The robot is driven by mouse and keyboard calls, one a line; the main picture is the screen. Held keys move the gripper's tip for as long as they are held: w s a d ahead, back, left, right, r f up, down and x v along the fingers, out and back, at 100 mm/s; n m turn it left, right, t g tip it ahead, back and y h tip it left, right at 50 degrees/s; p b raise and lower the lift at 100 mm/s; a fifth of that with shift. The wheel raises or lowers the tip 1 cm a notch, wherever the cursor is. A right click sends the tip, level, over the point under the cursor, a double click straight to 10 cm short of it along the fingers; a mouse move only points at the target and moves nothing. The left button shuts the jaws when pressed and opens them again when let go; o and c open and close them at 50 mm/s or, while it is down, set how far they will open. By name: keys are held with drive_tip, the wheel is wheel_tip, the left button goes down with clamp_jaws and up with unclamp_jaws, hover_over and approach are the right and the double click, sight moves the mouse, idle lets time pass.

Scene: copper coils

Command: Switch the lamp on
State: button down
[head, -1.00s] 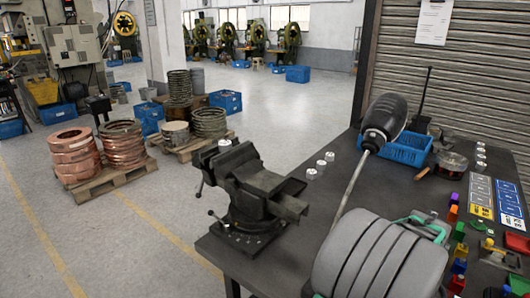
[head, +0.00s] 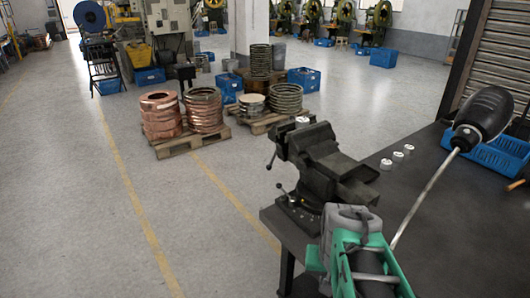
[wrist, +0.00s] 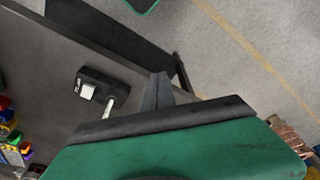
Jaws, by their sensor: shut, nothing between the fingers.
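The lamp has a black head (head: 485,118) on a thin metal stem (head: 425,195), at the right of the head view; its lower end is hidden behind my arm. Whether it is lit cannot be told. My gripper (wrist: 158,88) is shut and empty. In the wrist picture its fingers appear just right of the block; no contact is visible. The fingers cannot be made out in the head view.
A dark vise (head: 322,165) stands on the bench (head: 455,240) near its left edge, with small white-topped pieces (head: 398,157) beside it. A blue basket (head: 500,155) is behind the lamp. Coloured bins (wrist: 10,135) lie at the wrist view's left. Open floor lies left of the bench.

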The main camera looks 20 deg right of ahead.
drive_tip(key=w+a+r+n+t, duration=0.1)
drive_tip(key=w+a+r+n, duration=0.1)
drive_tip(key=a, duration=0.5)
drive_tip(key=w+a+r+n+t+y, duration=0.1)
drive_tip(key=w+a+r+n, duration=0.1)
drive_tip(key=a, duration=0.6)
drive_tip(key=shift+w+r+n, duration=0.3)
drive_tip(key=shift+w+n, duration=0.3)
drive_tip(key=shift+n, duration=0.6)
drive_tip(key=shift+d, duration=0.1)
